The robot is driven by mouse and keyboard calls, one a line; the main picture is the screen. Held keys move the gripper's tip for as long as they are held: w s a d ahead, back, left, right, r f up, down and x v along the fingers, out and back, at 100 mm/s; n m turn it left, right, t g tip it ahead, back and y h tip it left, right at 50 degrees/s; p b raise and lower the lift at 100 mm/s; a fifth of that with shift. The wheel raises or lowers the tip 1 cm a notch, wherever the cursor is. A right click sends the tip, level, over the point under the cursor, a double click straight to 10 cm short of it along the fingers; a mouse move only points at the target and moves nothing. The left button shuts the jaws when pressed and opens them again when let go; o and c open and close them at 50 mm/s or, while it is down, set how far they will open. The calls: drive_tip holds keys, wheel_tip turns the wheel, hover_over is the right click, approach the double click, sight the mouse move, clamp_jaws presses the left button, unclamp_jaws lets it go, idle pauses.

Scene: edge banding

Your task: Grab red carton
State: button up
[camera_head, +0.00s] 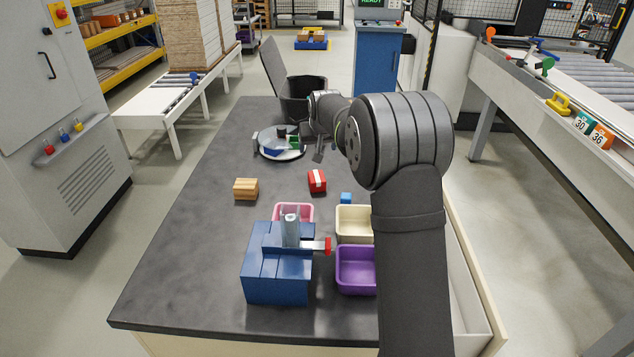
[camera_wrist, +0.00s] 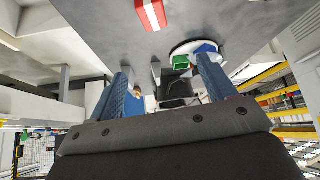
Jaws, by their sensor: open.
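The red carton (camera_head: 317,181), a small box with a white stripe, lies on the dark table near its middle. It also shows at the top of the wrist view (camera_wrist: 152,14), partly cut by the frame edge. My gripper (camera_head: 319,151) is on the far side of the carton in the head view, apart from it. In the wrist view my gripper (camera_wrist: 166,84) has its two blue fingers wide apart, with nothing held between them.
Nearer stand pink (camera_head: 294,209), cream (camera_head: 354,224) and purple (camera_head: 356,271) bins and a blue machine (camera_head: 278,272). A round plate (camera_head: 268,154) with blocks and a black bin (camera_head: 303,104) are farther back.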

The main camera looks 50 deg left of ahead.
approach(317, 177)
drive_tip(key=x, duration=0.4)
drive_tip(key=shift+s+f, duration=0.15)
drive_tip(key=shift+f, duration=0.3)
drive_tip(key=shift+w+x, duration=0.1)
drive_tip(key=shift+x, duration=1.6)
drive_tip(key=shift+w+x, duration=0.15)
drive_tip(key=shift+x, duration=1.5)
drive_tip(key=shift+a+r, duration=0.15)
drive_tip(key=shift+r, duration=0.05)
drive_tip(key=shift+c, duration=0.5)
drive_tip(key=c, duration=1)
